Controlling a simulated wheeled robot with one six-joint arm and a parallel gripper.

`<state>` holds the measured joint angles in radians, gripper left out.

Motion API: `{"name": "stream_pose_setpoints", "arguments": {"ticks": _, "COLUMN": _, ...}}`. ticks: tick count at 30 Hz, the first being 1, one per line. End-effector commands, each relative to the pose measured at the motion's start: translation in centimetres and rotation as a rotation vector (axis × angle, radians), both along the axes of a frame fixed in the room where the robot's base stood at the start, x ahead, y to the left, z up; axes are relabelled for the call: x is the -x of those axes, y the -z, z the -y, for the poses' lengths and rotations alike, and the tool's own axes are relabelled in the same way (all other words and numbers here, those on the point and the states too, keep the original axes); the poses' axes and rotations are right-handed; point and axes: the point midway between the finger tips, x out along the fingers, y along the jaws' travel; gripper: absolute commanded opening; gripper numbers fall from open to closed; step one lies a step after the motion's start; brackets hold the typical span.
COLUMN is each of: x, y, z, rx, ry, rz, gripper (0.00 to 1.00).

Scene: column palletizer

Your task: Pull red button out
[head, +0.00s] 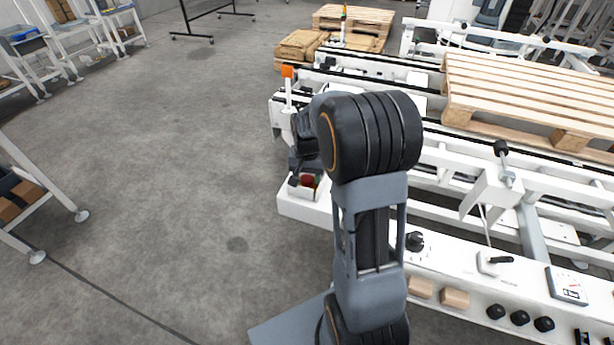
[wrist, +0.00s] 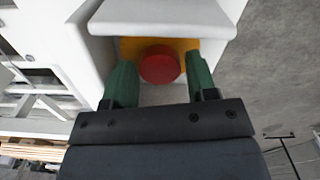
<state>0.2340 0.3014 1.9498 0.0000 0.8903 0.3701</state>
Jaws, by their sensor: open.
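The red button (wrist: 160,66) is round and sits on a yellow plate (wrist: 187,45) inside a white housing (wrist: 165,14) in the wrist view. My gripper (wrist: 160,72) is open, with one green finger on each side of the button. I cannot tell whether the fingers touch it. In the head view the red button (head: 308,181) is partly hidden by my gripper (head: 297,180), at the left end of the white machine.
The white conveyor frame (head: 460,235) extends to the right, with black knobs (head: 519,318) on its front. A wooden pallet (head: 530,90) lies on it. An orange-topped post (head: 288,85) stands just behind my arm. The grey floor (head: 170,190) at left is clear.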

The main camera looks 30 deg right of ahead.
Motion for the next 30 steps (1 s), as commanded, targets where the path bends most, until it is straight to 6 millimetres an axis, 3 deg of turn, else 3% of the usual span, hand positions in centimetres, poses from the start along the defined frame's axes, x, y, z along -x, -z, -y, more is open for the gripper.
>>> {"name": "stream_pose_setpoints", "arguments": {"ticks": 5, "x": 0.0, "y": 0.0, "z": 0.0, "rx": 0.0, "ry": 0.0, "rz": 0.0, "gripper": 0.52}}
{"name": "stream_pose_setpoints", "arguments": {"ticks": 21, "x": 0.0, "y": 0.0, "z": 0.0, "rx": 0.0, "ry": 0.0, "rz": 0.0, "gripper": 0.01}}
{"name": "stream_pose_setpoints", "arguments": {"ticks": 30, "x": 0.0, "y": -1.6, "z": 0.0, "rx": 0.0, "ry": 0.0, "rz": 0.0, "gripper": 0.0}}
